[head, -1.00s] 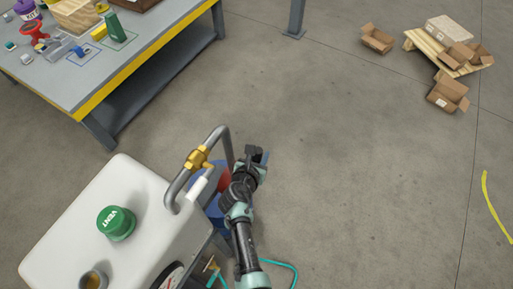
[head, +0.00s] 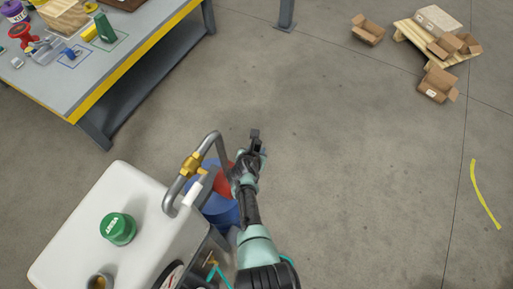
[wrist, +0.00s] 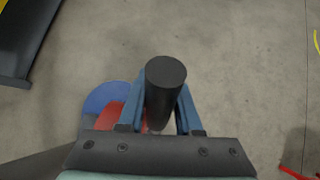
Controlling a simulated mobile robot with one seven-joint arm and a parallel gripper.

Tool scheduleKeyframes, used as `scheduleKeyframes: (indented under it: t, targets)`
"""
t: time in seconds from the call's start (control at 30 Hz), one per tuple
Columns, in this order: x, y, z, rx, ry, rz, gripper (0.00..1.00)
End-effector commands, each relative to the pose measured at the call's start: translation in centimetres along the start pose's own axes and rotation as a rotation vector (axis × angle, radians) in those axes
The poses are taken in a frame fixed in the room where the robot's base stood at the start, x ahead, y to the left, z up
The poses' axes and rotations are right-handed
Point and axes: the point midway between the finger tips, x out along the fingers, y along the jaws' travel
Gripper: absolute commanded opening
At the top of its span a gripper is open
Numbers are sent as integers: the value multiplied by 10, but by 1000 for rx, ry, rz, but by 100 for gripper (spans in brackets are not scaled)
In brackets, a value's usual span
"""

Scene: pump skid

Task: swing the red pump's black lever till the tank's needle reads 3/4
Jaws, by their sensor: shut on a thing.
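The black lever (wrist: 166,78) shows in the wrist view as a round-topped black grip, seen nearly end-on. My gripper (wrist: 163,102) is shut on it, with a blue finger on each side. In the head view my gripper (head: 257,148) is beyond the tank's pipe, beside the red pump (head: 224,181). The red pump also shows under the fingers in the wrist view (wrist: 108,116), mostly hidden. The white tank (head: 150,225) stands at lower left. Its dial (head: 172,277) is cut off by the bottom edge, so the needle cannot be read.
A blue drum-like body (head: 220,208) lies below the pump. A grey pipe with a brass valve (head: 192,165) rises from the tank, close to my arm. A workbench (head: 90,85) stands at upper left. Cartons and a pallet (head: 425,40) lie far right.

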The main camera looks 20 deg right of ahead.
Motion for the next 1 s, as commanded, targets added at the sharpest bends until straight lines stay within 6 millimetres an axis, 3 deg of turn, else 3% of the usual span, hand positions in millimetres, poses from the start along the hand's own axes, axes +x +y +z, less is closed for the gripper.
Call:
scheduleKeyframes:
  t: [0.2, 0.23, 0.4, 0.77, 1.0]
  targets:
    - [0, -1, 1, 1, -2, -2, 0]
    - [0, -1, 1, 1, -2, -2, 35]
    - [0, -1, 1, 1, -2, -2, 63]
    - [-4, 0, 0, 0, 0, -1, 63]
    - [-36, 0, 3, 0, -1, -1, 63]
